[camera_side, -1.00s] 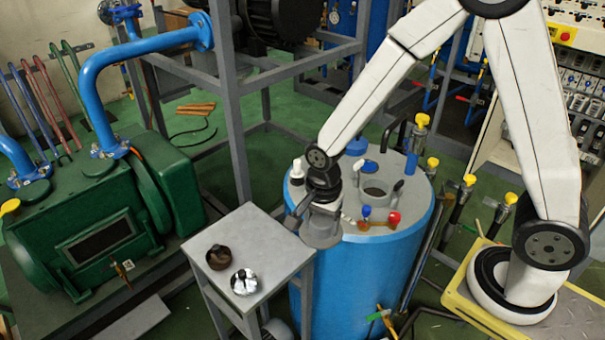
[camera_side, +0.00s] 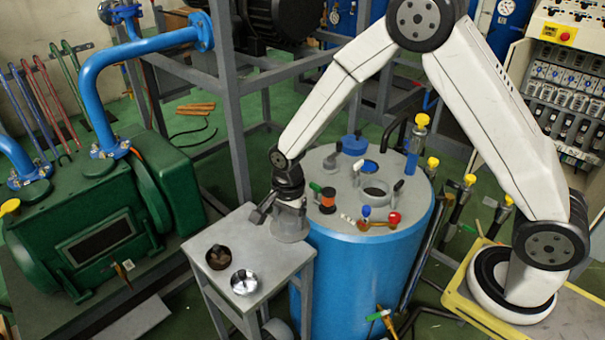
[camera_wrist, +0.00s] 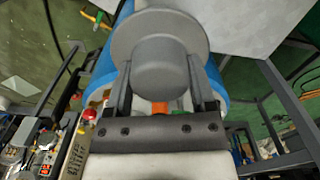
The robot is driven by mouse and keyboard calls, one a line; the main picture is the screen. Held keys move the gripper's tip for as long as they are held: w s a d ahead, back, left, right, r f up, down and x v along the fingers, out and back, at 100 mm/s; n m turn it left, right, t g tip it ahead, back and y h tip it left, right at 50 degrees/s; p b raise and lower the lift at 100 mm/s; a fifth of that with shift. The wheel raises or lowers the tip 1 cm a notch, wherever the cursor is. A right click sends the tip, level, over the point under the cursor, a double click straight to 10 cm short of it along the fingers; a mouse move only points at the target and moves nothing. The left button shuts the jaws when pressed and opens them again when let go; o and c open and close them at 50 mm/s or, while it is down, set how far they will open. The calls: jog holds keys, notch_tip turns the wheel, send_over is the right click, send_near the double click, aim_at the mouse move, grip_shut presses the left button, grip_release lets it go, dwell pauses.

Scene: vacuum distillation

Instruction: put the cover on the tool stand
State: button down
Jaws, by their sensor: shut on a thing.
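The cover is a grey round piece with a wide flange and a thick raised hub. It shows in the side view (camera_side: 290,229) and in the wrist view (camera_wrist: 160,68). My gripper (camera_side: 290,207) is shut on the cover's hub, with a finger on each side in the wrist view (camera_wrist: 160,90). The tool stand (camera_side: 232,224) is a small grey table left of the blue tank; its top also shows in the wrist view (camera_wrist: 262,22). The cover is at the stand's right back corner; I cannot tell whether it touches the top.
A dark brown bowl (camera_side: 219,257) and a shiny metal bowl (camera_side: 244,282) sit on the stand's front part. The blue tank (camera_side: 350,265) with several fittings on its grey lid stands close on the right. A grey frame post (camera_side: 232,110) rises behind the stand.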

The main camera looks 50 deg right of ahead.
send_over(274, 245)
jog(key=shift+s+f, duration=0.15)
jog(key=shift+f, duration=2.65)
jog(key=shift+w+f, duration=0.25)
jog(key=shift+f, duration=1.6)
jog(key=shift+f, duration=0.2)
grip_release()
jog(key=shift+r, duration=0.2)
notch_tip(274, 245, up, 12)
